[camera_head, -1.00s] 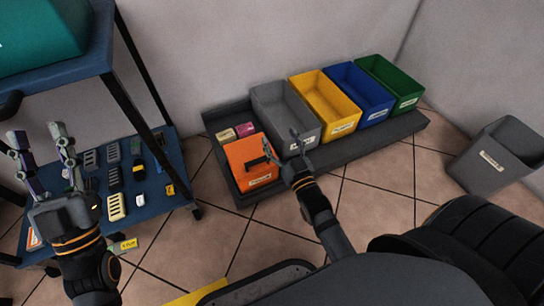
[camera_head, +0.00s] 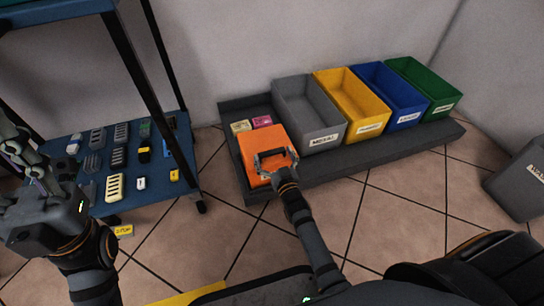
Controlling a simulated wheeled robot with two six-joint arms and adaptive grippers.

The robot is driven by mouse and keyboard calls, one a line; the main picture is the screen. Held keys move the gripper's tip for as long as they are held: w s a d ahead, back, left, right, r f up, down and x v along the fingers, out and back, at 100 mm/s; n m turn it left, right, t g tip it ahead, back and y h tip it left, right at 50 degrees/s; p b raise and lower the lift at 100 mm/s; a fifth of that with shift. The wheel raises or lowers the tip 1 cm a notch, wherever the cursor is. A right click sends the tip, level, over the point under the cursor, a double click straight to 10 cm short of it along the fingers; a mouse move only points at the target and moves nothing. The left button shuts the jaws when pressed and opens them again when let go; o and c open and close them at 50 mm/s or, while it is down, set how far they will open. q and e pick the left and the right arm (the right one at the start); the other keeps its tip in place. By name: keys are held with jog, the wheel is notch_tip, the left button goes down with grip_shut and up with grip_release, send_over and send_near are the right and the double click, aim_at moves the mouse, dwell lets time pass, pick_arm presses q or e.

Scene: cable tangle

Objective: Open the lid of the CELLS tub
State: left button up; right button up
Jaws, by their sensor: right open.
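The CELLS tub appears to be the orange tub (camera_head: 252,141) with a closed orange lid, at the left front of the dark tray on the floor; its label is mostly hidden by my gripper. My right gripper (camera_head: 271,155) is open over the tub's lid, at the dark handle; I cannot tell whether it touches. The handle itself is hard to separate from the fingers. My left gripper (camera_head: 22,165) is at the far left edge, in front of the blue shelf, partly cut off, with its fingers apart and nothing seen between them.
Grey (camera_head: 309,112), yellow (camera_head: 352,103), blue (camera_head: 390,92) and green (camera_head: 424,85) open bins stand right of the tub on the dark tray (camera_head: 390,147). A shelf (camera_head: 150,190) with several small items stands left. A grey bin (camera_head: 520,180) stands right.

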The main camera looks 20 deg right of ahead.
jog(key=shift+w, duration=0.6)
jog(key=shift+c, duration=0.4)
